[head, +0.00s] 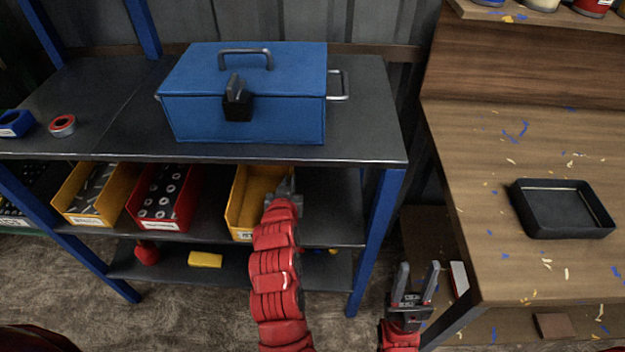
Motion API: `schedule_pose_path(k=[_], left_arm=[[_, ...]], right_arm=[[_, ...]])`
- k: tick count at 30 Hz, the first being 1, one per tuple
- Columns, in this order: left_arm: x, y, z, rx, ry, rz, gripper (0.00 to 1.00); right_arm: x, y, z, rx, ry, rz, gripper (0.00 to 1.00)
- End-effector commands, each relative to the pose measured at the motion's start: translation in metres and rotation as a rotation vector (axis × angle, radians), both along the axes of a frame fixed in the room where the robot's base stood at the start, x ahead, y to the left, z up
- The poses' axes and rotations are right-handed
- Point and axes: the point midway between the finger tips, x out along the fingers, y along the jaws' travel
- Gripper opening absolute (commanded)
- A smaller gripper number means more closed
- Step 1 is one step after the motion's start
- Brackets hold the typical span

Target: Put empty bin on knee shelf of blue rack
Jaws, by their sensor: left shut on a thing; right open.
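The empty yellow bin (246,207) is at the middle shelf (335,215) of the blue rack (378,215), right of the red bin. Its inside looks bare. My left gripper (284,188) is shut on the right side of this bin, and the hand hides part of that side. The bin appears level at the shelf's front; whether its base touches the shelf cannot be told. My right gripper (416,277) is open and empty, between the rack and the wooden bench.
A yellow bin (67,218) and a red bin (150,225) with parts stand on the same shelf. A blue toolbox (245,118) sits on the rack top. A lower shelf (230,280) holds a yellow block (205,259). The wooden bench (480,215) bears a black tray (530,228).

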Motion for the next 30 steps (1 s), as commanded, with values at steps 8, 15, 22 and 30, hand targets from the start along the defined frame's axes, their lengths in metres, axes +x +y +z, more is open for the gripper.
schedule_pose_path(k=[8,15,22,30], left_arm=[[0.031,-0.057,-0.005,0.0,-0.004,-0.002,0.0],[0.039,-0.07,-0.007,0.002,-0.002,0.002,0.0],[0.039,-0.071,-0.04,0.001,0.001,0.002,0.0],[0.039,-0.072,-0.042,-0.001,-0.004,0.001,0.0]], right_arm=[[0.0,0.0,-0.001,0.0,0.0,0.0,0.45],[0.0,0.0,-0.001,0.0,0.0,0.0,0.45],[0.0,0.0,-0.003,0.0,0.0,0.0,0.45],[0.0,0.0,-0.003,0.0,0.0,0.0,0.45]])
